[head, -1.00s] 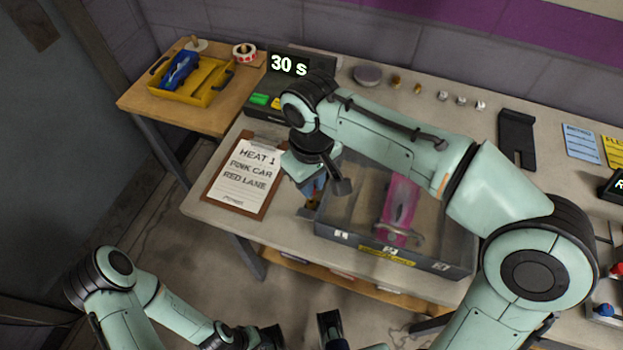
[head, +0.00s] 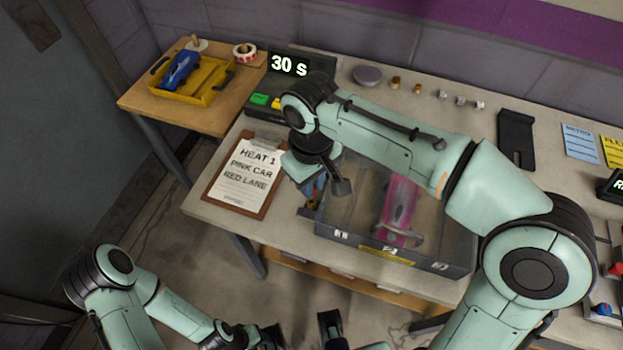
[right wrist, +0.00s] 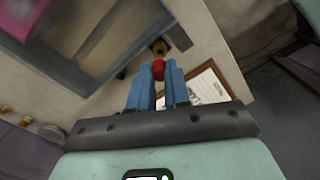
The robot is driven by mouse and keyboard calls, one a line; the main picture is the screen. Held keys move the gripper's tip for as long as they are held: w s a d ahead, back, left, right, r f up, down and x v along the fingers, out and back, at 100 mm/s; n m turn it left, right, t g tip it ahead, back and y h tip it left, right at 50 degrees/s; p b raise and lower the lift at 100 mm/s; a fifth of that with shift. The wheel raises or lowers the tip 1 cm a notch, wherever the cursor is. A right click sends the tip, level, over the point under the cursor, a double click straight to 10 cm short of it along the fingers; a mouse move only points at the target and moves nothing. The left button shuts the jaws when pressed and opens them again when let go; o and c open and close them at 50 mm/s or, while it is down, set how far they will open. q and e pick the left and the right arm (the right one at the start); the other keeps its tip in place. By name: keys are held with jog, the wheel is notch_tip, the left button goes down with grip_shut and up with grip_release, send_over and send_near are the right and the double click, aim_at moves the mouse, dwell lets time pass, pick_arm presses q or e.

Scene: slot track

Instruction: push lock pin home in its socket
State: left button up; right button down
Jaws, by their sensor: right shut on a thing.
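The lock pin's red knob (right wrist: 158,69) shows between the blue fingers of my right gripper (right wrist: 158,82) in the right wrist view. The fingers are shut on it. A brass socket (right wrist: 160,47) with a dark centre lies just beyond the knob; I cannot tell how deep the pin sits. In the head view my right gripper (head: 314,190) is at the left end of the grey box (head: 350,240), and my arm hides most of the pin. My left gripper (head: 334,338) is at the bottom edge, cut off, so its opening is unclear.
A pink car (head: 399,205) is inside the box. A clipboard (head: 244,178) lies left of it, and a timer (head: 288,65) reading 30 s stands behind. A yellow tray (head: 205,97) with a blue car sits on the side table. Small metal parts line the back of the bench.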

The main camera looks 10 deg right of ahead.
jog(key=shift+f+b, duration=0.85)
jog(key=shift+f, duration=0.55)
jog(key=c, duration=1)
grip_release()
notch_tip(320, 180, up, 14)
jog(key=p, duration=0.3)
jog(key=shift+f+p, duration=0.25)
jog(key=shift+p, duration=0.1)
